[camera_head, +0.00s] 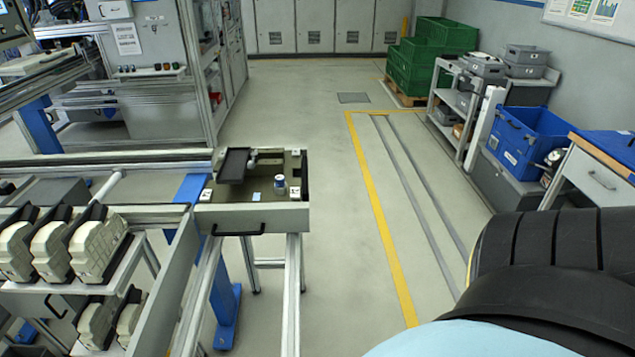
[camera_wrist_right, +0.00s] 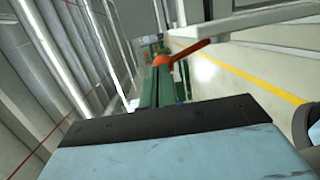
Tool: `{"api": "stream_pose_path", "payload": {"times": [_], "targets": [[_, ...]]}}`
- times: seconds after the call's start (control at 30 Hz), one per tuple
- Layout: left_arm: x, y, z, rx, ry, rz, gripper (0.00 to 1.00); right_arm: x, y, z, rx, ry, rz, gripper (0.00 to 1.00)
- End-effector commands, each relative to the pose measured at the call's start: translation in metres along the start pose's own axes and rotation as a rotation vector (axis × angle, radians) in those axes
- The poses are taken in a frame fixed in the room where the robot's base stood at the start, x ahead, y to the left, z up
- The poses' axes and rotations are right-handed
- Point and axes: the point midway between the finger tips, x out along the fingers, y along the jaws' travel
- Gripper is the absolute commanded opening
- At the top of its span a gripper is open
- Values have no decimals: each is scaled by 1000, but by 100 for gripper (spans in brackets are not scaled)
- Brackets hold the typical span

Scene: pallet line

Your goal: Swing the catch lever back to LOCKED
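An orange-red lever (camera_wrist_right: 190,52) shows in the right wrist view, slanting up to the right from a pivot on a green upright part (camera_wrist_right: 155,88). I take it to be the catch lever; no LOCKED marking is readable. Light blue and black parts of my own arm fill the bottom of that view, in front of the lever and apart from it in the picture. The fingertips of my right gripper cannot be made out. In the head view, a large black ribbed part of my arm fills the lower right, with no gripper showing. My left gripper is in neither view.
In the head view, a pallet station (camera_head: 250,217) with a dark tray (camera_head: 233,165) stands left of centre. Green crates (camera_head: 420,70) are stacked at the back. A blue bin (camera_head: 527,138) and shelving line the right wall. The floor with a yellow line (camera_head: 378,205) is clear.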

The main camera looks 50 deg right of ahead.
Motion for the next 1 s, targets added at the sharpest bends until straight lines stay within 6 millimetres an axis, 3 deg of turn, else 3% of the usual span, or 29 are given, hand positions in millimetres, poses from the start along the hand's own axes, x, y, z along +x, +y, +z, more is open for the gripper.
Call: {"api": "stream_pose_path", "payload": {"times": [0.2,0.37,0.53,0.8,1.0], "targets": [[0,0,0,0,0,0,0,4,4,-1,0,3,12,0],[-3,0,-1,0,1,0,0,-6,5,0,-1,7,9,0],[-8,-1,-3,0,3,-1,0,-32,6,5,-3,17,2,0],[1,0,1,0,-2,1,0,-94,9,5,-1,17,0,0],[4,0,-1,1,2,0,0,-120,12,6,-1,16,2,0]]}}
